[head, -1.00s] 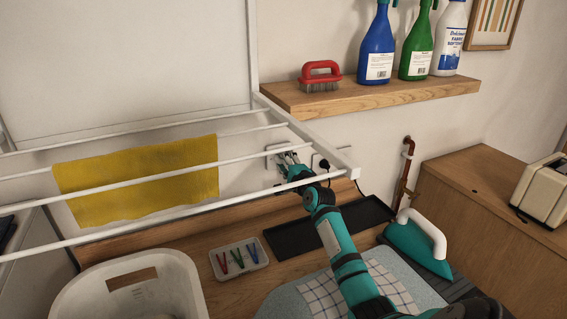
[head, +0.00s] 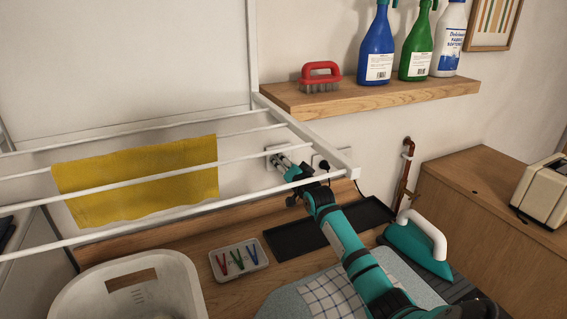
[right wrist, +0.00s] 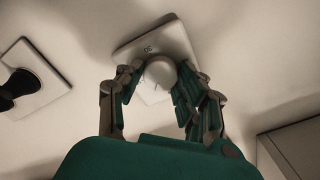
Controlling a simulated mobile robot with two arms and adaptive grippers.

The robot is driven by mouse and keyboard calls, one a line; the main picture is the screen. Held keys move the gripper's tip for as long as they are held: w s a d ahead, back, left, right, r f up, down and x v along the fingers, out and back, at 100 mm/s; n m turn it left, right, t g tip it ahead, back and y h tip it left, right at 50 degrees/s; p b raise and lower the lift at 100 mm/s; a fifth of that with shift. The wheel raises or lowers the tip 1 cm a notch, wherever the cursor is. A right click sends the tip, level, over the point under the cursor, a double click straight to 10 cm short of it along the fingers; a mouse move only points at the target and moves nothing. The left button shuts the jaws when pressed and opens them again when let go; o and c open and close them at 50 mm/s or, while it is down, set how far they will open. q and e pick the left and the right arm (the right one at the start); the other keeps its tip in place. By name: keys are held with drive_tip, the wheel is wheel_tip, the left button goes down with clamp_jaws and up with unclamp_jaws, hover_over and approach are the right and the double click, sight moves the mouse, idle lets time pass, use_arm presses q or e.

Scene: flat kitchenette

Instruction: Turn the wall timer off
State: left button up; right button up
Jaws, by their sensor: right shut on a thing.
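The wall timer is a white square plate (right wrist: 180,42) with a round white knob (right wrist: 160,71), in the right wrist view. A "30" mark shows upside down on the plate above the knob. My right gripper (right wrist: 158,82) is shut on the knob, with fingers on its left and right sides. In the head view the timer plate (head: 271,151) is on the wall behind the drying rack, and my right gripper (head: 280,161) is at it, partly hiding it. The knob's setting cannot be read. My left gripper is not in view.
A socket with a black plug (right wrist: 20,85) is on the wall beside the timer. The white drying rack (head: 354,173) with a yellow cloth (head: 140,180) stands close to my right arm. Below are a black tray (head: 300,238), a peg tray (head: 262,262) and an iron (head: 415,250).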

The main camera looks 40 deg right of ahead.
drive_tip(key=shift+f+n, duration=0.1)
drive_tip(key=shift+n, duration=4.2)
drive_tip(key=o, duration=1.2)
drive_tip(key=shift+c, duration=0.2)
drive_tip(key=v, duration=1.2)
